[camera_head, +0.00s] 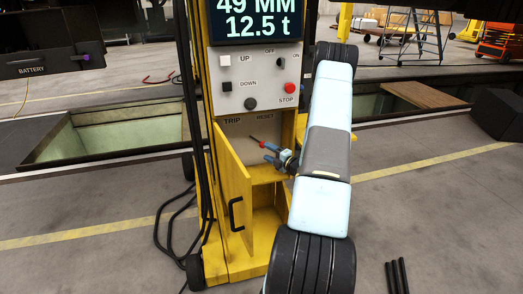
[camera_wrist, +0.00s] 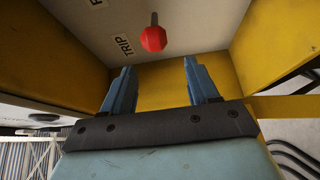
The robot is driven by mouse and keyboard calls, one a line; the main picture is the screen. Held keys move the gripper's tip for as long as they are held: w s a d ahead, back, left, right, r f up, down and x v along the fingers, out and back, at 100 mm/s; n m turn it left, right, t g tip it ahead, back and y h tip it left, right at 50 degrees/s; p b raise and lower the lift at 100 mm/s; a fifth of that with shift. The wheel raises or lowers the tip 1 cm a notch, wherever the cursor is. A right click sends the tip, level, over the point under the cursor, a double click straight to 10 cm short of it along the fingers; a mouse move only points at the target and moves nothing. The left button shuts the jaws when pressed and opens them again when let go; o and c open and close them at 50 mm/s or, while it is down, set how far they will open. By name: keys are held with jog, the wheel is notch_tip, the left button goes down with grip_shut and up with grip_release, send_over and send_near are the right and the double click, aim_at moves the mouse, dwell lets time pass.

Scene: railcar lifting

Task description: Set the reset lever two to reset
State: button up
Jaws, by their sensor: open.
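The reset lever shows in the wrist view as a round red knob (camera_wrist: 153,39) on a short stem, close to the TRIP label (camera_wrist: 123,45). In the head view the small red lever (camera_head: 255,138) is below the TRIP and RESET labels, inside the open yellow cabinet (camera_head: 268,175). Its exact setting is hard to tell. My gripper (camera_head: 267,151) has blue fingers, apart and empty, just right of and below the lever. In the wrist view my gripper (camera_wrist: 158,66) has the knob beyond its fingertips, roughly between them, and not touching.
The cabinet's yellow door (camera_head: 233,190) stands open at the left, with a black handle. Above are a panel of buttons (camera_head: 256,80) and a display (camera_head: 256,18) reading 49 MM and 12.5 t. Yellow walls flank my gripper. Black cables (camera_head: 168,235) lie on the floor at the left.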

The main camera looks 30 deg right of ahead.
jog(key=v, duration=0.6)
jog(key=shift+s, duration=0.35)
jog(key=shift+d, duration=0.1)
